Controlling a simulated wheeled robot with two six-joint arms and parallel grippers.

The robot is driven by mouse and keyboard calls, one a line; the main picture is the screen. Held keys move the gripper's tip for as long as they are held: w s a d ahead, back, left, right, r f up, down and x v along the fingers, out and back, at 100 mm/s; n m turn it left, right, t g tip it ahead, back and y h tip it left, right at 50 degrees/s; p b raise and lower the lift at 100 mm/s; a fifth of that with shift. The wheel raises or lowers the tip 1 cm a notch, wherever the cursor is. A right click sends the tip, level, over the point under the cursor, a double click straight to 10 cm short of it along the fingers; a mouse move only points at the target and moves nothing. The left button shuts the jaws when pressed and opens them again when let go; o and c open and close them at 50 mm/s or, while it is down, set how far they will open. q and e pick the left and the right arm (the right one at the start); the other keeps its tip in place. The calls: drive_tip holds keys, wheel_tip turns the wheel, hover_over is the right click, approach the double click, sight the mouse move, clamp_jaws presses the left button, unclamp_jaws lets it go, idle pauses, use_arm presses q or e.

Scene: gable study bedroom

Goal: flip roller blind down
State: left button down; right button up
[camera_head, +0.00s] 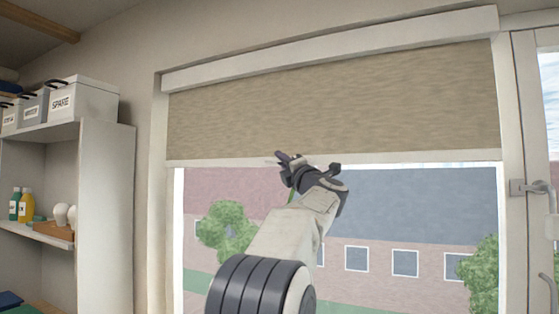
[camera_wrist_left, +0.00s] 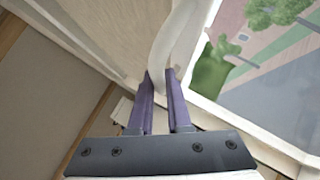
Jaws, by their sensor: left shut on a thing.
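The roller blind (camera_head: 340,100) is a beige fabric panel partly lowered over the window. Its pale bottom bar (camera_head: 420,157) hangs level across the glass. My left gripper (camera_head: 283,157) is at this bar, a little left of its middle. In the left wrist view the two purple fingers (camera_wrist_left: 160,76) are close together at a pale strip (camera_wrist_left: 176,38), which seems to be the bar. They are shut on it, though the exact contact is partly hidden. My right gripper is not in view.
The white window frame (camera_head: 158,200) surrounds the glass, with brick buildings and trees outside. A door handle (camera_head: 528,187) is at the right. A shelf unit (camera_head: 105,190) with storage boxes (camera_head: 82,98) and bottles (camera_head: 26,206) stands at the left.

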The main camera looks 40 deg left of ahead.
use_arm(q)
wheel_tip(320, 180, down, 47)
drive_tip(key=b, duration=4.1)
drive_tip(key=shift+d+b, duration=0.25)
drive_tip(key=shift+b, duration=0.1)
drive_tip(key=c, duration=0.9)
unclamp_jaws()
drive_tip(key=shift+o, duration=0.2)
drive_tip(key=shift+f, duration=0.1)
drive_tip(key=v, duration=0.7)
drive_tip(key=shift+s+d, duration=0.15)
drive_tip(key=shift+s, duration=0.05)
